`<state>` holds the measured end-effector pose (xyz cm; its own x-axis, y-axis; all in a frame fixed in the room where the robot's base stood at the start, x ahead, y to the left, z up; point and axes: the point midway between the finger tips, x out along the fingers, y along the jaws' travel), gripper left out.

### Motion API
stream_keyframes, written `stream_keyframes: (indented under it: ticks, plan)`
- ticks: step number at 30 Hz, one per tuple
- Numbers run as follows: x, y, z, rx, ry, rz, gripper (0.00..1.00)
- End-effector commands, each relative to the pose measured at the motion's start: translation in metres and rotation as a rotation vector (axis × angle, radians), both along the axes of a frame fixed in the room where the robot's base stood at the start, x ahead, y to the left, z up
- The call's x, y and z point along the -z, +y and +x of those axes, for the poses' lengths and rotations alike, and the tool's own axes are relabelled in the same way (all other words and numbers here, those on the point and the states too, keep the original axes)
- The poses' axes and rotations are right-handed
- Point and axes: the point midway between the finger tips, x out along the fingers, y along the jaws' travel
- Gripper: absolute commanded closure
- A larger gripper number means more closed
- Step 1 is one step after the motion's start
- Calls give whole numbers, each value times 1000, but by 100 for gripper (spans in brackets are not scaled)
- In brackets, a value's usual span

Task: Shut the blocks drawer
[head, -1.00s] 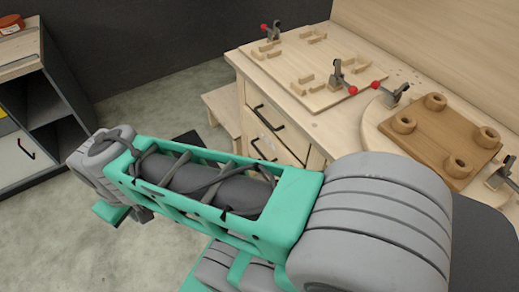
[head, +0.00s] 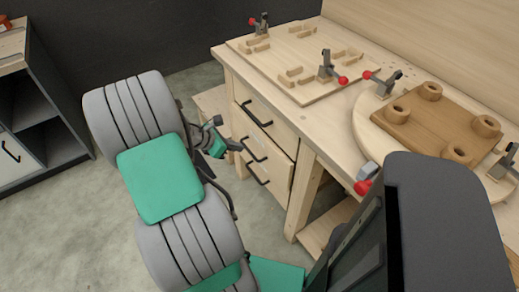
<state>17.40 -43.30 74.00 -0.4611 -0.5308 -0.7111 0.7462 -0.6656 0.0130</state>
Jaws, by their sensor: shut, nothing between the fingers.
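The pale wooden workbench has a stack of drawers with black bar handles on its left side. The top drawer (head: 272,122) looks flush with the bench. Below it a lower drawer front (head: 275,172) shows two more handles, partly behind my gripper; I cannot tell how far it stands out. No contents of any drawer show, so I cannot tell which one is the blocks drawer. My gripper (head: 238,146) is small in view, shut and empty, just left of the lower handles. I cannot tell whether it touches a handle.
A dark cabinet (head: 45,110) stands at left. Grey floor (head: 50,225) is clear at lower left.

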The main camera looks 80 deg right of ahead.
Motion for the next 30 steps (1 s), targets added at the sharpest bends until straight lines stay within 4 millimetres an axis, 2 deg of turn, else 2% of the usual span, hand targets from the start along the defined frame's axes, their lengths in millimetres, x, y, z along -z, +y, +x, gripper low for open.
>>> stream_keyframes:
  ticks: [5, 17, 22, 30]
  plan:
    - [14, -11, -13, -4, 20, 7, 100]
    - [75, -56, -53, -3, 15, 7, 100]
    - [71, -77, -70, -3, 12, 4, 100]
    - [70, -85, -76, -6, 14, 4, 100]
